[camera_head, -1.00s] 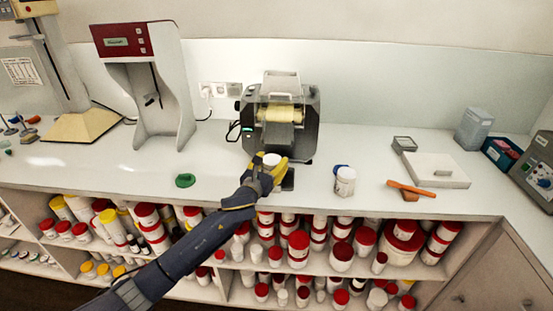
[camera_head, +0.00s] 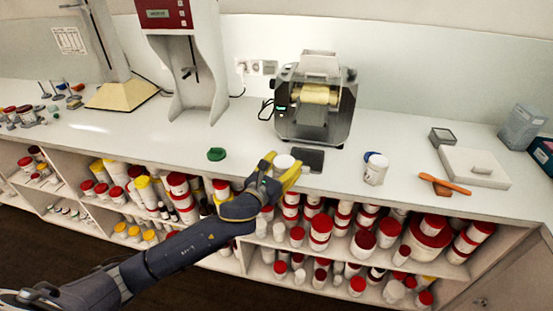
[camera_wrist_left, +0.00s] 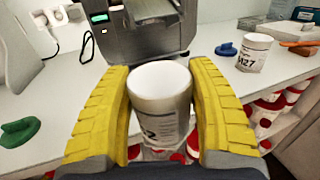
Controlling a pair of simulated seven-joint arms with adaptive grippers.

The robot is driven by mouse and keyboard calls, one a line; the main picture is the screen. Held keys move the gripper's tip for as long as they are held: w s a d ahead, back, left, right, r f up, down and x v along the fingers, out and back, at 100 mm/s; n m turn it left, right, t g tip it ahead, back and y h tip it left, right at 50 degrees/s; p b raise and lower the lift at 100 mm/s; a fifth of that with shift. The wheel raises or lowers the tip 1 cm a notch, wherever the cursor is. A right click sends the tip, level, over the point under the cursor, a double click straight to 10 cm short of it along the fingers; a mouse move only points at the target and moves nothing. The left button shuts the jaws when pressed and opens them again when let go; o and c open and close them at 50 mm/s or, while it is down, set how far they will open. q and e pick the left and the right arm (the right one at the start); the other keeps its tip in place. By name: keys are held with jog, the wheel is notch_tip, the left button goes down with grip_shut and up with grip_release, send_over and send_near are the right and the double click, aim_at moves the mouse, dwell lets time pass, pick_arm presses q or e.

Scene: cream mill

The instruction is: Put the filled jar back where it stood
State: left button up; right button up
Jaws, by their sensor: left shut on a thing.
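A white jar (camera_head: 284,161) with a pale, lidless-looking top is held upright between the yellow fingers of my left gripper (camera_head: 283,167). In the left wrist view the jar (camera_wrist_left: 160,108) has a fill pale to its top and a partly hidden label; the left gripper (camera_wrist_left: 160,90) has a finger on each side. The jar is near the counter's front edge, just left of the dark plate (camera_head: 305,160) before the mill (camera_head: 315,100). A green lid (camera_head: 217,154) lies on the counter to its left. My right gripper is not in view.
A second white jar (camera_head: 375,170), marked M27 in the wrist view, stands to the right beside a blue lid (camera_wrist_left: 227,49). Farther right are an orange spatula (camera_head: 444,184) and a white slab (camera_head: 475,165). Counter around the green lid is clear.

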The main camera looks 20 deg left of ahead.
pick_arm(q)
jog(key=w+a+r+n+y, duration=0.25)
jog(key=w+a+r, duration=0.25)
jog(key=a+r, duration=0.35)
jog(key=w+a+r+n+y, duration=0.1)
jog(key=w+a+r+y, duration=0.35)
jog(key=a+r, duration=0.4)
jog(key=shift+n, duration=0.45)
jog(key=shift+w+a+f, duration=0.2)
jog(key=shift+a+f, duration=0.1)
jog(key=shift+f, duration=3.2)
jog(key=shift+w+a+f, duration=0.25)
jog(key=shift+a+f, duration=0.05)
jog(key=shift+f, duration=3.15)
jog(key=shift+w+a+f, duration=0.2)
jog(key=shift+a+f, duration=0.1)
jog(key=shift+f, duration=3.2)
jog(key=shift+f, duration=0.1)
jog(key=o, duration=1.2)
